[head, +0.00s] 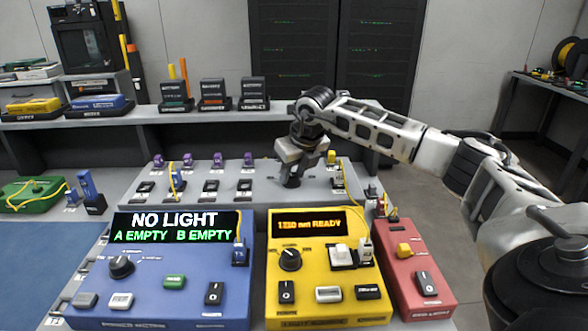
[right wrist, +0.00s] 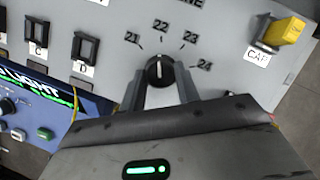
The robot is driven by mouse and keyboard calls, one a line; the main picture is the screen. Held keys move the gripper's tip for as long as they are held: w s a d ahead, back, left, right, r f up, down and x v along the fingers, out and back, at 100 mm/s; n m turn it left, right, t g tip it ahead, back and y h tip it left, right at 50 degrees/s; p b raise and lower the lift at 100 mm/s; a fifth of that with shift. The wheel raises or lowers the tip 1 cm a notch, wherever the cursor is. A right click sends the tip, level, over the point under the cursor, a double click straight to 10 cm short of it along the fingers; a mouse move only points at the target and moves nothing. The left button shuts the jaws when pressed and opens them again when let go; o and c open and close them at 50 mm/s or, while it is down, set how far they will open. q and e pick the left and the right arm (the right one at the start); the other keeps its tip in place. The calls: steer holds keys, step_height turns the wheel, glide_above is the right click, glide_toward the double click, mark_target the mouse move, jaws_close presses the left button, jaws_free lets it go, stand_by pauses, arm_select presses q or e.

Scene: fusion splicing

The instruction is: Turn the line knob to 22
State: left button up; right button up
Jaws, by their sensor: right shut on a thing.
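The line knob (right wrist: 159,70) is a black round knob on the grey panel (head: 225,172), ringed by the labels 21, 22, 23 and 24. Its white pointer mark stands nearly straight up in the right wrist view, toward 22. My right gripper (right wrist: 160,84) is shut on the knob, one finger on each side. In the head view my right gripper (head: 291,180) reaches down onto the panel and hides most of the knob. My left gripper is not in view.
A blue box (head: 150,290) with a screen reading NO LIGHT, a yellow box (head: 328,290) and a red box (head: 416,285) stand in front of the panel. A yellow piece (right wrist: 287,31) sits by the CAP label. Several purple and black parts stand on the panel's left.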

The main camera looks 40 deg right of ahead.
steer(key=shift+m, duration=0.5)
steer(key=o, duration=1)
steer(key=v, duration=1.6)
steer(key=shift+a, duration=0.3)
